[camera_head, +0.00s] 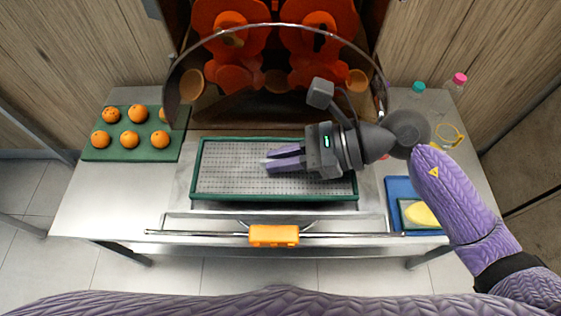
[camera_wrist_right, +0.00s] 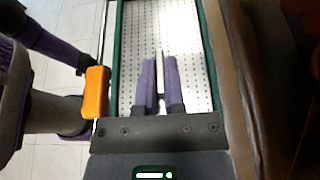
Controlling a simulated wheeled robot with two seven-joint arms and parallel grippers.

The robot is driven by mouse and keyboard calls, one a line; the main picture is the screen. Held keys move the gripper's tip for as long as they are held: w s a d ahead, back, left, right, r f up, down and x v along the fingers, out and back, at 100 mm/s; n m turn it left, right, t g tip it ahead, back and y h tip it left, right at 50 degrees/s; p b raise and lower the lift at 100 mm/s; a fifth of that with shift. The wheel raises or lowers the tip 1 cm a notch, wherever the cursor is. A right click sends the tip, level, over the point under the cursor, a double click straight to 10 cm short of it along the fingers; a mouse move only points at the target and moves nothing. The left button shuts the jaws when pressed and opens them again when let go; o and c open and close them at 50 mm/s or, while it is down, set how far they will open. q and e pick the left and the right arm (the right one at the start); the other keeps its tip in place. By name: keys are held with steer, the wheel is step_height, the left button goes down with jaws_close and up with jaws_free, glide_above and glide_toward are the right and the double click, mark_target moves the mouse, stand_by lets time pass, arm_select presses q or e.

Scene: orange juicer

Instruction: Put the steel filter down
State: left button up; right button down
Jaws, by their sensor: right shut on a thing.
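The steel filter (camera_head: 230,170) is a flat perforated plate lying within a green-rimmed tray (camera_head: 270,140) at the middle of the steel counter. My right gripper (camera_head: 268,159) is over the right half of the plate, with its purple fingers pointing left. In the right wrist view the fingers (camera_wrist_right: 160,80) are shut on a thin pale upright strip that stands up from the perforated plate (camera_wrist_right: 190,40), seemingly part of the filter. I cannot tell whether the plate touches the tray's bottom. My left gripper is not in view.
The orange juicer (camera_head: 320,25) with a clear curved cover stands behind the tray. A green board (camera_head: 120,153) with several oranges is at left. A blue tray (camera_head: 400,190) with a yellow item, and bottles (camera_head: 417,89), are at right. An orange handle (camera_head: 274,236) sits in front.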

step_height(320, 180, down, 4)
steer(key=shift+r, duration=0.2)
steer(key=shift+f, duration=0.2)
steer(key=shift+b, duration=0.35)
steer(key=c, duration=0.7)
jaws_free()
steer(key=shift+c, duration=0.2)
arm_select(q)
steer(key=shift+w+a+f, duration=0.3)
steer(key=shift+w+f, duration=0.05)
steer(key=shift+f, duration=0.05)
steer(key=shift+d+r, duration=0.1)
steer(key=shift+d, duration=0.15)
